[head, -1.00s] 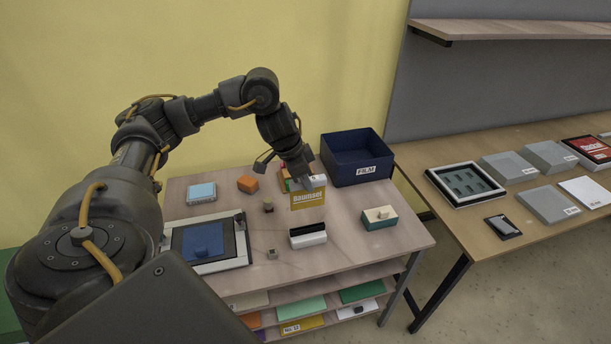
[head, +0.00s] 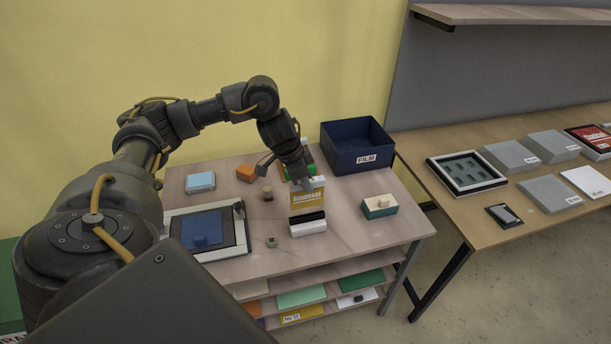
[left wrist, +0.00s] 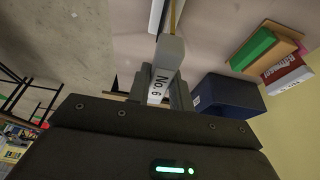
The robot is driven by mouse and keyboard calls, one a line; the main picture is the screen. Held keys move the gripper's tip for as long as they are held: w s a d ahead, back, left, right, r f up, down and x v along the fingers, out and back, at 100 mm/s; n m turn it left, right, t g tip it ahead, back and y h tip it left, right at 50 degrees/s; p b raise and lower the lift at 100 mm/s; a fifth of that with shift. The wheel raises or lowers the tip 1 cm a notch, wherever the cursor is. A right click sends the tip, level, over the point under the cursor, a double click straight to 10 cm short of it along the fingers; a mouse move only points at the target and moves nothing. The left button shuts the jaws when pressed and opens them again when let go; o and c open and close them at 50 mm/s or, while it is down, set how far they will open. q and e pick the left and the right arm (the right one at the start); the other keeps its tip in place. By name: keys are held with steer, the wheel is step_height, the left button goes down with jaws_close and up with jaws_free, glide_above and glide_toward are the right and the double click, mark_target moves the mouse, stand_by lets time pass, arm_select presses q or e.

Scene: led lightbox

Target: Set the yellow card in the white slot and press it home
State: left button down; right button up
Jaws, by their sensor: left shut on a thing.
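The yellow card (head: 309,199), with a pale top grip and dark lettering, is upright in my left gripper (head: 306,184). The gripper is shut on its top grip, labelled "No. 6" in the left wrist view (left wrist: 160,85); there the card shows only as a thin yellow edge (left wrist: 173,16). The white slot (head: 308,230), a block with a black upper strip, stands on the table right below the card. The card's lower edge is very close to the slot's top; I cannot tell whether it touches or has entered. My right gripper is not in view.
A navy FILM box (head: 356,148) stands behind to the right. A green and white block (head: 379,207) is right of the slot. A framed blue panel (head: 203,231) lies left, with small cubes between. Coloured upright pieces (left wrist: 265,50) stand near the box.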

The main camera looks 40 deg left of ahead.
mark_target(305, 196)
arm_select(q)
steer(key=shift+f, duration=1.35)
steer(key=shift+f, duration=0.55)
stand_by(0.5)
steer(key=shift+f+b, duration=0.5)
steer(key=shift+f, duration=0.75)
steer(key=c, duration=1.2)
jaws_free()
steer(key=shift+o, duration=0.2)
